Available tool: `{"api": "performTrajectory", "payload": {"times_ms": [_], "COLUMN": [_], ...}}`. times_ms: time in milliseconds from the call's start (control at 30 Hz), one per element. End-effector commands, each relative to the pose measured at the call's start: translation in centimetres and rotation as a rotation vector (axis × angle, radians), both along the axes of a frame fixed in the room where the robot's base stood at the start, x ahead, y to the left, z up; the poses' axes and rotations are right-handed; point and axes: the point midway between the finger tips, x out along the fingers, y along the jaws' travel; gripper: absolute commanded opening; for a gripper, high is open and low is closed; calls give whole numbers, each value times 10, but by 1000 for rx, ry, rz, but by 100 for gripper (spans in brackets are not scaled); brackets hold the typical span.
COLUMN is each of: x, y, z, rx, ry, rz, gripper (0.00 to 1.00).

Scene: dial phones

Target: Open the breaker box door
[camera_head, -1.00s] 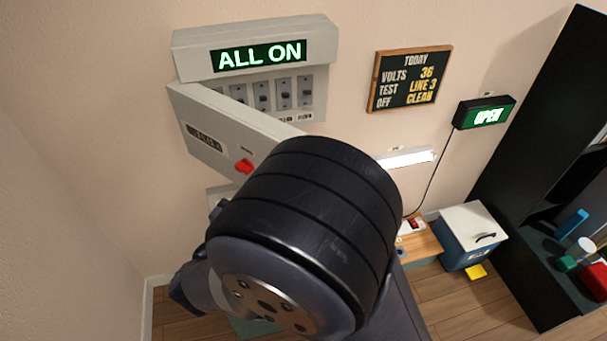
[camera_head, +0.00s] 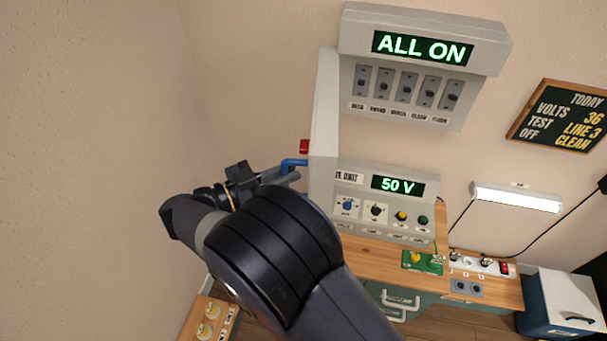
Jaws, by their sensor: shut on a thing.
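The breaker box (camera_head: 405,95) hangs on the wall with an "ALL ON" sign along its top and a row of switches in view. Its door (camera_head: 325,115) stands swung out on the left side, seen nearly edge-on. A red part (camera_head: 304,146) and a blue handle (camera_head: 294,163) stick out from the door's outer face. My gripper (camera_head: 283,176) is at the blue handle, left of the door, and is shut on it. My dark arm hides part of the area below.
A "50 V" power unit (camera_head: 385,200) stands on the wooden bench (camera_head: 370,255) below the box. A green board (camera_head: 423,262) and a socket strip (camera_head: 482,265) lie on the bench. A wall lamp (camera_head: 517,198) and a chalkboard (camera_head: 562,116) are at right. The left wall is bare.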

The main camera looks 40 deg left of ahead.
Motion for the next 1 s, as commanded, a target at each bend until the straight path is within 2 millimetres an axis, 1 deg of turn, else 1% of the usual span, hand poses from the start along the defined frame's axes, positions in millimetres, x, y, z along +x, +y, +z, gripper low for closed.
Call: {"api": "performTrajectory", "payload": {"times_ms": [33,100,400,600,1000], "x": [-1,-3,-8,-10,-10], "y": [7,13,35,41,43], "z": [2,2,2,2,2], "rx": [2,2,2,3,3], "ry": [-3,-3,-3,-4,-4], "rz": [-15,-36,-99,-118,-125], "gripper": [0,0,0,0,0]}}
